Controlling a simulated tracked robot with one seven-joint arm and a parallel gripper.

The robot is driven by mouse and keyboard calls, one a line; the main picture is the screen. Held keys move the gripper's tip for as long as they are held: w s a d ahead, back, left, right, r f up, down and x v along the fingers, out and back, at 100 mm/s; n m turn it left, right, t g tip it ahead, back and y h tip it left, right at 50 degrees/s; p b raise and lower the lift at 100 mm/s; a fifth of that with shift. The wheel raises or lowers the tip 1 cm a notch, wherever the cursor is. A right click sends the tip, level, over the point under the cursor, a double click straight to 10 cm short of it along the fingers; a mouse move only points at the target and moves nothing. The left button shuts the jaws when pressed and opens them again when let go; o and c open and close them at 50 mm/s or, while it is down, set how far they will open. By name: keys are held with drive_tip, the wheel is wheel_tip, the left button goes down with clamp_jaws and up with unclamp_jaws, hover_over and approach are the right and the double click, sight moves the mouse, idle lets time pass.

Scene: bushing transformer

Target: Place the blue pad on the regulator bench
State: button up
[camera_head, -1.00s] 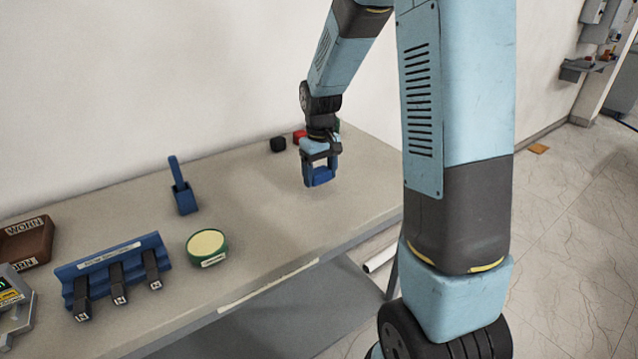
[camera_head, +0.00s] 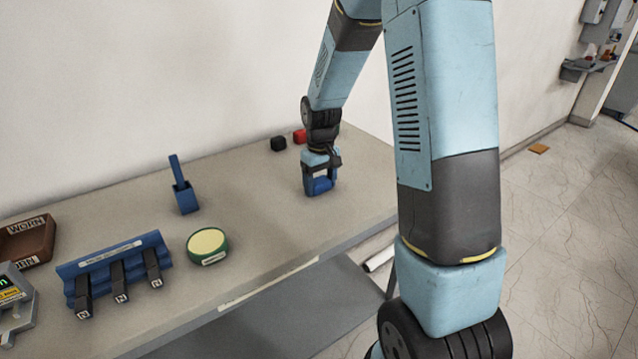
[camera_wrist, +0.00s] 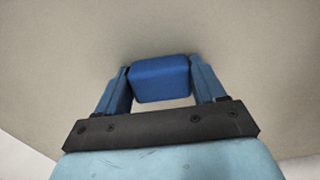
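The blue pad (camera_head: 322,185) is a small, rounded block between the fingers of my gripper (camera_head: 320,188). In the wrist view the pad (camera_wrist: 160,78) fills the space between the two blue fingers of the gripper (camera_wrist: 160,82), which look shut on its sides. The pad is over the right part of the grey-beige bench (camera_head: 270,225), very low, at or just above the top. I cannot tell whether its underside touches the bench.
A black block (camera_head: 278,143) and a red item (camera_head: 299,136) lie behind the gripper. To the left are a blue holder (camera_head: 184,195), a green-rimmed round pad (camera_head: 207,245), a blue rack with black pieces (camera_head: 115,262) and a brown tray (camera_head: 28,240).

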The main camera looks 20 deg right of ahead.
sight(320, 181)
drive_tip(key=o, duration=0.3)
drive_tip(key=shift+s+f, duration=0.25)
drive_tip(key=shift+f, duration=0.1)
drive_tip(key=shift+o, duration=0.4)
drive_tip(key=shift+w+r, duration=0.15)
drive_tip(key=shift+r, duration=0.35)
wheel_tip(320, 181, up, 11)
drive_tip(key=s+r+m+t, duration=0.1)
drive_tip(key=s+r, duration=0.3)
drive_tip(key=s, duration=0.4)
drive_tip(key=s+d+r+m+t, duration=0.1)
drive_tip(key=s+r, duration=0.3)
drive_tip(key=s, duration=0.5)
drive_tip(key=s+d+r+m+t, duration=0.1)
drive_tip(key=s+r+t, duration=0.2)
drive_tip(key=s, duration=0.6)
wheel_tip(320, 181, up, 2)
drive_tip(key=shift+r+m, duration=0.1)
drive_tip(key=shift+m, duration=0.2)
